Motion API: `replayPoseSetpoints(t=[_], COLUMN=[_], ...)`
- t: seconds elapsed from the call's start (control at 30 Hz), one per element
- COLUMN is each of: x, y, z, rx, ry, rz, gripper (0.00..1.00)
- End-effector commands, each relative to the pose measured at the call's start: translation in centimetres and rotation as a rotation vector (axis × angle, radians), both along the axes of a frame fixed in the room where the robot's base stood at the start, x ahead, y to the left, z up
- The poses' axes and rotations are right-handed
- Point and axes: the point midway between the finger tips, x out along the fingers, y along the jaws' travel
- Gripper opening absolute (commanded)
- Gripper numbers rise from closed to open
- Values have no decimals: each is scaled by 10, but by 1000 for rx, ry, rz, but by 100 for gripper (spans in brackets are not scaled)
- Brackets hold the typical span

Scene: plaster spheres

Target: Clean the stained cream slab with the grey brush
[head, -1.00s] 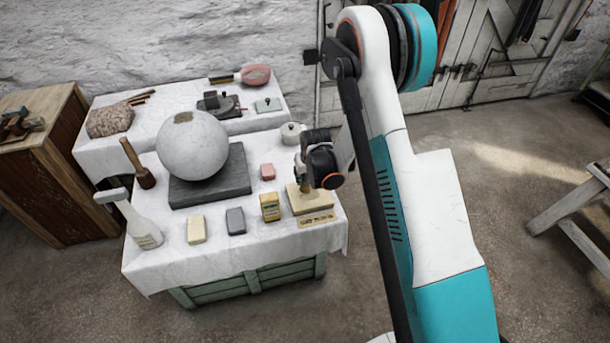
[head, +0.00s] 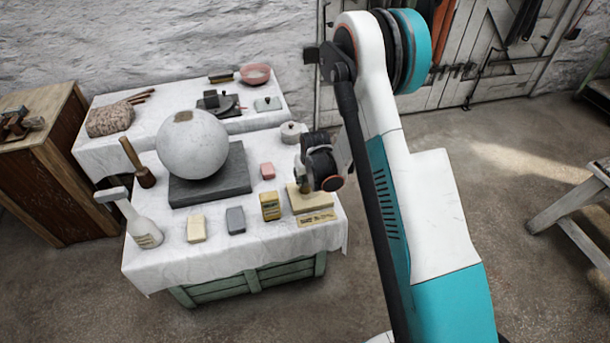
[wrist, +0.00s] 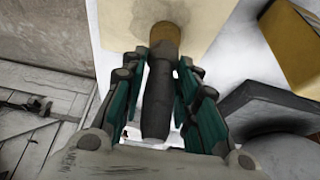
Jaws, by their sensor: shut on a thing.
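The cream slab (head: 318,203) lies at the right front of the white-clothed table. In the wrist view, the slab (wrist: 206,18) fills the top middle, with a grey stain (wrist: 150,10) around the brush's far end.
A yellow box (head: 270,206) stands just left of the slab. A pink block (head: 267,171), a grey block (head: 235,220) and a cream block (head: 196,228) are nearby. A big plaster sphere (head: 192,150) rests on a dark base (head: 215,188). A lidded pot (head: 290,132) stands behind.

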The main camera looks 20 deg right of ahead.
Motion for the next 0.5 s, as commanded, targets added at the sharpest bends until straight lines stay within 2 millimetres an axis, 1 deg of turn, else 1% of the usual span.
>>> replayPoseSetpoints(t=[0.13, 0.5], x=[0, 0], y=[-2, -15], z=[0, 1], rx=[0, -1], ry=[0, 0], rz=[-1, 0], gripper=[1, 1])
